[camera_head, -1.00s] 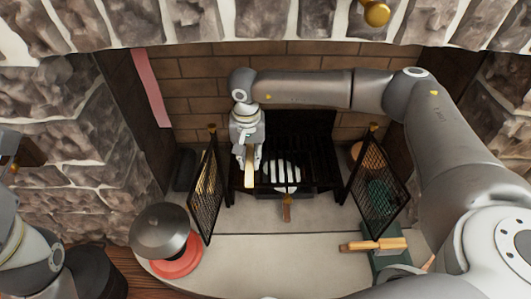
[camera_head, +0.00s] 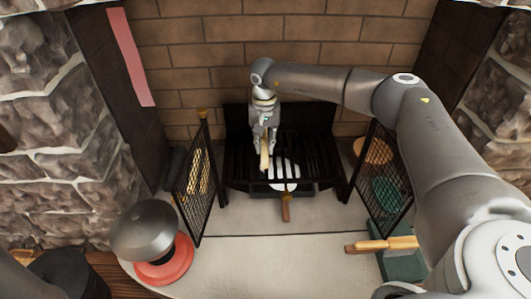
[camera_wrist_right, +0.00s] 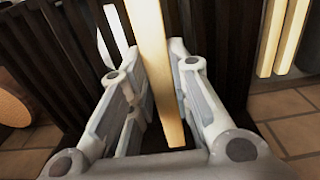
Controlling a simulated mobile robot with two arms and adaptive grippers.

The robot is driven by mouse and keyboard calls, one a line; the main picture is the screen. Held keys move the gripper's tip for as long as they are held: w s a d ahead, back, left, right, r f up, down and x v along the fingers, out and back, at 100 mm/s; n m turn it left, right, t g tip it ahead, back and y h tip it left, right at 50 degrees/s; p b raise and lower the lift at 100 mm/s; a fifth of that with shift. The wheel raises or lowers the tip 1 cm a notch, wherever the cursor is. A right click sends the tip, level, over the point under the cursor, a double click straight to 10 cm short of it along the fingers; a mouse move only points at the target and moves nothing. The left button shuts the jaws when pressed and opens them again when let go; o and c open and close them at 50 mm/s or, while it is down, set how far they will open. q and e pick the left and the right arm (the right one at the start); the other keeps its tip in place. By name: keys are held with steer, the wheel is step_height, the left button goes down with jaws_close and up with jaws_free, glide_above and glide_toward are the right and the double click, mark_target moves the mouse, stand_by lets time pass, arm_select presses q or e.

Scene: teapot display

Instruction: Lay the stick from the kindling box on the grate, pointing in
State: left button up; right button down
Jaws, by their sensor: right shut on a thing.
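My right gripper (camera_head: 265,148) is shut on a pale wooden stick (camera_head: 265,156) over the left-middle part of the black grate (camera_head: 308,155) in the fireplace. The stick runs front to back, roughly along the bars. In the right wrist view, the stick (camera_wrist_right: 158,65) lies between the two fingers of the gripper (camera_wrist_right: 152,75), with dark bars behind it. I cannot tell if the stick touches the grate. A green box (camera_head: 402,265), perhaps the kindling box, stands at the lower right with pale wood (camera_head: 385,244) across its top. My left gripper is not in view.
Mesh screens stand at the left (camera_head: 200,185) and right (camera_head: 380,180) of the grate. A grey-domed thing on a red base (camera_head: 165,270) stands at the lower left.

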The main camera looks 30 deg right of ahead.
mark_target(266, 142)
steer(key=shift+w+d+f+b, duration=0.2)
steer(key=shift+f+b, duration=0.1)
steer(key=shift+f, duration=0.1)
step_height(266, 142, down, 3)
steer(key=shift+d+f+b, duration=0.1)
steer(key=shift+d+b, duration=0.05)
steer(key=shift+b, duration=0.85)
steer(key=c, duration=1.3)
jaws_free()
